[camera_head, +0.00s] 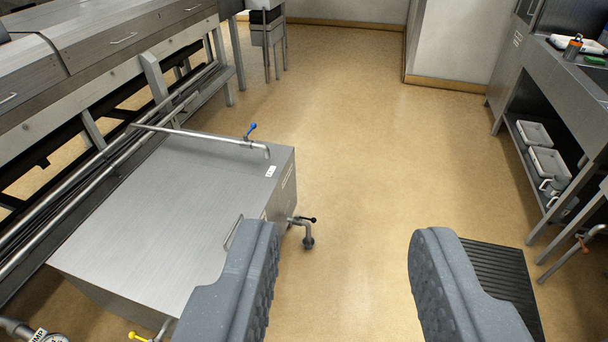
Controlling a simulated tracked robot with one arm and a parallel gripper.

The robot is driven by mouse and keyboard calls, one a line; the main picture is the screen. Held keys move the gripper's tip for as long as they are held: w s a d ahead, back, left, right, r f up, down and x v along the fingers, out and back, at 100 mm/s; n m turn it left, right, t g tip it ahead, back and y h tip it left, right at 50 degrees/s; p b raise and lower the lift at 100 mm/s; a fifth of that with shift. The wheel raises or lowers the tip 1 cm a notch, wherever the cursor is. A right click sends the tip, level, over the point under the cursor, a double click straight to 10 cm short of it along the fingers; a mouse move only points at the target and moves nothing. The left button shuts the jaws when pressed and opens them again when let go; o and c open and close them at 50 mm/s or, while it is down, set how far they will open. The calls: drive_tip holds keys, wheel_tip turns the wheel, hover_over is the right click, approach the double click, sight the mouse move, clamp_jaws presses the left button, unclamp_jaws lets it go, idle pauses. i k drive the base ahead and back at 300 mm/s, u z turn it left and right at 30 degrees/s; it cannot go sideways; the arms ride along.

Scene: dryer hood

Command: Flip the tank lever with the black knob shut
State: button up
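The tank (150,215) is a low steel box at the left, with a flat metal top. A short pipe with a valve comes out of its right side low down, and a small lever with a black knob (312,220) sits on it, pointing right. My gripper (345,245) is in the foreground with its two grey padded fingers wide apart and nothing between them. The lever is beyond the fingers, just right of the left fingertip and apart from it. Whether the valve is open or shut I cannot tell.
A blue-handled tap (250,131) stands over the tank's far end. A yellow handle (138,337) is at its near end. A steel dryer frame (120,75) runs along the left. A steel bench (570,90) stands at the right. The tan floor (380,150) between is clear.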

sight(314, 220)
drive_tip(key=i, duration=0.6)
drive_tip(key=z, duration=0.4)
drive_tip(key=i, duration=2.65)
drive_tip(key=u, duration=0.65)
